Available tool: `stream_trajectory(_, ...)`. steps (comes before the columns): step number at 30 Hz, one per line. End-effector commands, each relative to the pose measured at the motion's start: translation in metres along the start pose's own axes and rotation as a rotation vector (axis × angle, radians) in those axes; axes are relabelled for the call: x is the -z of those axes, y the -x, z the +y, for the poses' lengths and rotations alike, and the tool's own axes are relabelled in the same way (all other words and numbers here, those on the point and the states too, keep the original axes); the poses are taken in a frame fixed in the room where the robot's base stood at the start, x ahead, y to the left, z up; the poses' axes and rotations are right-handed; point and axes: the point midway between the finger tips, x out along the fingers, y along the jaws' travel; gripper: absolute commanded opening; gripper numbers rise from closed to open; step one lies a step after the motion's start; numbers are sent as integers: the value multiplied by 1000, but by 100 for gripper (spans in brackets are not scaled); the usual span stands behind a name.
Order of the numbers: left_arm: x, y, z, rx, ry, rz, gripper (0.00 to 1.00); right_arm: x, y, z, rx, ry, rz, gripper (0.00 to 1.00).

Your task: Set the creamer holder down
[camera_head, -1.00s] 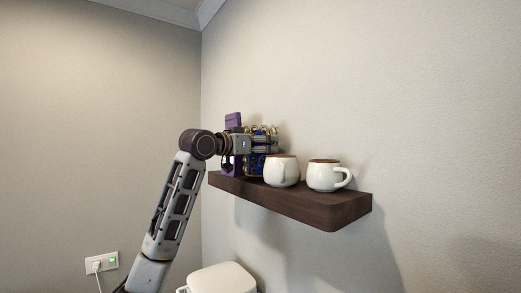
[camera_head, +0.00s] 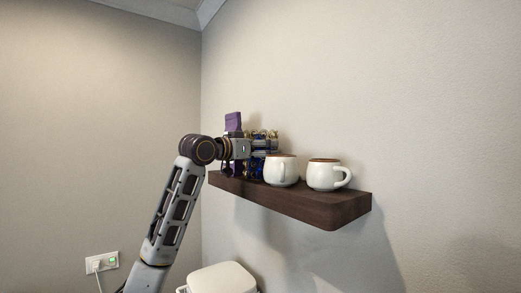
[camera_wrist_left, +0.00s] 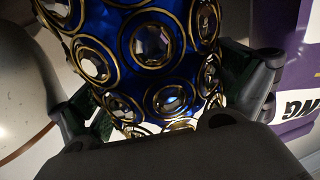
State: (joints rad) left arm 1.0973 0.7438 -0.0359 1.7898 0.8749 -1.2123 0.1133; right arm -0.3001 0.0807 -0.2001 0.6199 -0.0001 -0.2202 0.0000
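The creamer holder (camera_head: 256,167) is blue with gold rings and clear jewels. It is at the left part of the dark wooden shelf (camera_head: 310,208), partly hidden by my left gripper (camera_head: 266,146). In the left wrist view the creamer holder (camera_wrist_left: 150,45) fills the middle, with a finger of my left gripper (camera_wrist_left: 165,95) against each side. The gripper is shut on it. The holder looks upright, with its base at or very near the shelf top; I cannot tell whether it touches. My right gripper is not in view.
Two white mugs (camera_head: 282,171) (camera_head: 325,175) stand on the shelf right of the holder, the nearer one close to it. A purple package (camera_head: 233,122) stands just left and behind. A white lidded thing (camera_head: 222,278) is below.

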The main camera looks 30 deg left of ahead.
Motion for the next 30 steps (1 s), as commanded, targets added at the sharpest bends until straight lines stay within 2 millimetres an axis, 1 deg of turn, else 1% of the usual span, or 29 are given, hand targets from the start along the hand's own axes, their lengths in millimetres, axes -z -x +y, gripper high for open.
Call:
stream_trajectory(10,3,0,0,0,0,0,100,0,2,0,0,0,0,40)
stream_trajectory(14,2,9,-1,2,-1,0,100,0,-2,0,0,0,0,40)
stream_trajectory(20,1,34,0,2,-2,1,100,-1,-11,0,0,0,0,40)
stream_trajectory(30,1,85,0,2,-1,2,100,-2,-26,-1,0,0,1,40)
